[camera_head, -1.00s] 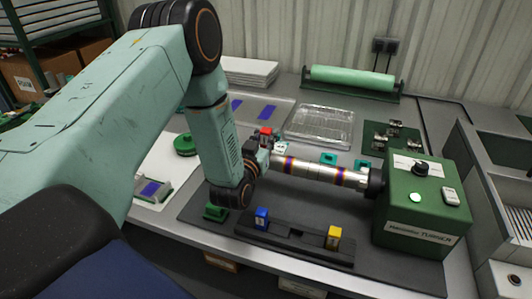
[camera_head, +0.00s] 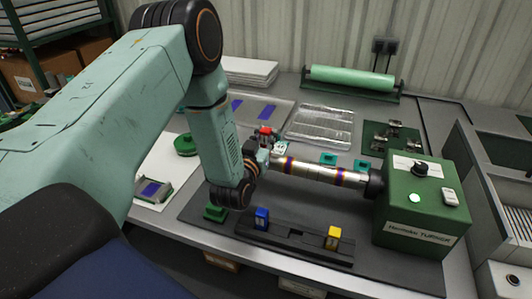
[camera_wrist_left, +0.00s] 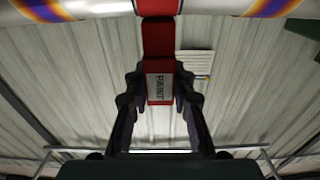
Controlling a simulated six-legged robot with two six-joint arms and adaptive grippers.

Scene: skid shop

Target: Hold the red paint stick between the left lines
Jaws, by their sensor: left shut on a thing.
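The red paint stick (camera_wrist_left: 160,82) is upright in the middle of the left wrist view, with a white label reading PAINT. My left gripper (camera_wrist_left: 160,95) is shut on it, one finger on each side. In the head view the red top of the stick (camera_head: 265,130) shows just behind the left end of the shiny rod (camera_head: 315,171), and my left gripper (camera_head: 262,148) is partly hidden by my wrist. The rod has coloured bands, with one left band (camera_head: 287,164) close to the gripper. Whether the stick touches the rod is unclear. My right gripper is not in view.
The green turner box (camera_head: 420,205) holds the rod's right end. A black rack (camera_head: 290,238) in front carries a blue block (camera_head: 262,217) and a yellow block (camera_head: 333,236). A clear tray (camera_head: 320,125) and a green roll (camera_head: 352,78) lie behind.

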